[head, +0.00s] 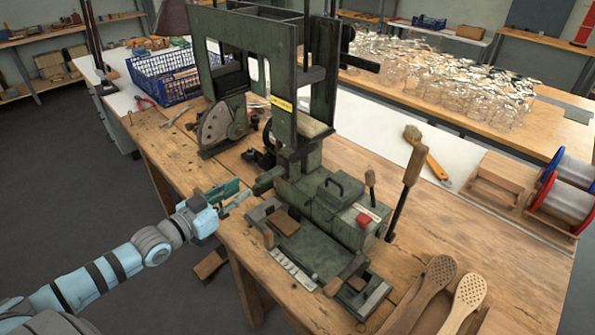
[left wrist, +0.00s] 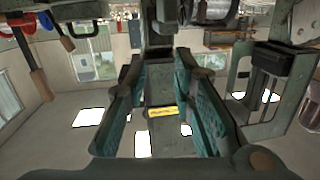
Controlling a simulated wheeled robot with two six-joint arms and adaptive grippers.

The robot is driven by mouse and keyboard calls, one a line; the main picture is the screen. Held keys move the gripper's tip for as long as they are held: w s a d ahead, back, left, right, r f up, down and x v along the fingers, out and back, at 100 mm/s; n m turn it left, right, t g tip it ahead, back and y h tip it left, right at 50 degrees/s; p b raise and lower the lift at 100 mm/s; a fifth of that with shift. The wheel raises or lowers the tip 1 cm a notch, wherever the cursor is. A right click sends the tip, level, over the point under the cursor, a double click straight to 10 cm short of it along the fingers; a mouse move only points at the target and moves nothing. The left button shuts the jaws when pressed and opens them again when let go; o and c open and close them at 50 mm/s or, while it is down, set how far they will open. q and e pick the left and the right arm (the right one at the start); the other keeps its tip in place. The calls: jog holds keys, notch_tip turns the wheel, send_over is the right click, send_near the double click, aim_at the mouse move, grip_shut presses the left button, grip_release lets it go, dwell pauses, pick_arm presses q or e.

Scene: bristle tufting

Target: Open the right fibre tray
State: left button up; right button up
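The green tufting machine (head: 325,195) stands on the wooden bench. Its low front has flat tray-like parts: one with a wooden block (head: 285,222) and one at the right front corner (head: 362,292) beside a wooden handle (head: 346,273). I cannot tell for sure which is the right fibre tray; neither part shows clearly raised or slid out. My left gripper (head: 240,198) is left of the machine, level with its front, apart from both parts. Its teal-padded fingers are spread and empty in the left wrist view (left wrist: 158,95). My right gripper does not show.
Wooden-handled levers (head: 410,165) rise at the machine's right. Wooden paddle brushes (head: 463,300) lie at the front right. Wire spools (head: 567,190) stand at the far right. A blue crate (head: 165,75) is behind left.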

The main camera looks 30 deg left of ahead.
aim_at(290, 159)
pick_arm(q)
jog(key=d+r+m+h, duration=0.1)
jog(key=d+r+h, duration=0.2)
jog(key=d+r, duration=0.25)
jog(key=shift+t, duration=0.3)
jog(key=b+x, duration=0.6)
jog(key=x, duration=0.7)
jog(key=shift+w+a+r, duration=0.1)
jog(key=shift+w+r, duration=0.05)
jog(key=shift+w, duration=0.5)
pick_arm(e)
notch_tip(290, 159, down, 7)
pick_arm(q)
jog(key=shift+c, duration=0.4)
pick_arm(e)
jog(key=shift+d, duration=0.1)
pick_arm(q)
grip_shut()
